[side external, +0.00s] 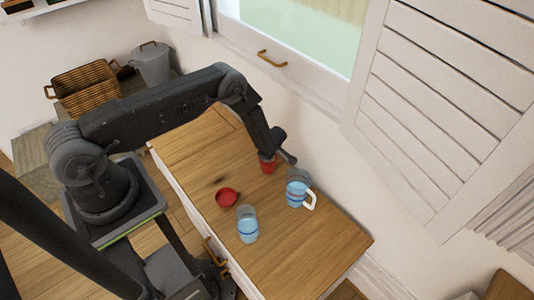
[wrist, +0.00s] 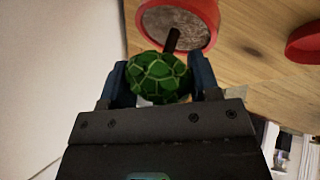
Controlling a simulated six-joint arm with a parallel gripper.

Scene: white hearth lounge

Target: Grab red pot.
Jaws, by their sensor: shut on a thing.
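The red pot (side external: 268,166) is by the far edge of the wooden table, directly under my gripper (side external: 274,154). In the wrist view the red pot (wrist: 212,12) shows its rim and grey-brown soil, with a brown stem rising to a round green plant top. My gripper (wrist: 161,78) is shut on this green plant top (wrist: 160,76), one finger on each side. The fingers are not on the pot's wall. The pot's base is out of the wrist view, and I cannot tell whether it touches the table.
On the wooden table (side external: 325,250) a red dish (side external: 227,198) lies left of the pot. A blue glass (side external: 248,226) stands nearer the front, and a blue mug with a white handle (side external: 297,190) is close on the right. The wall and window are just behind. The table's front right is clear.

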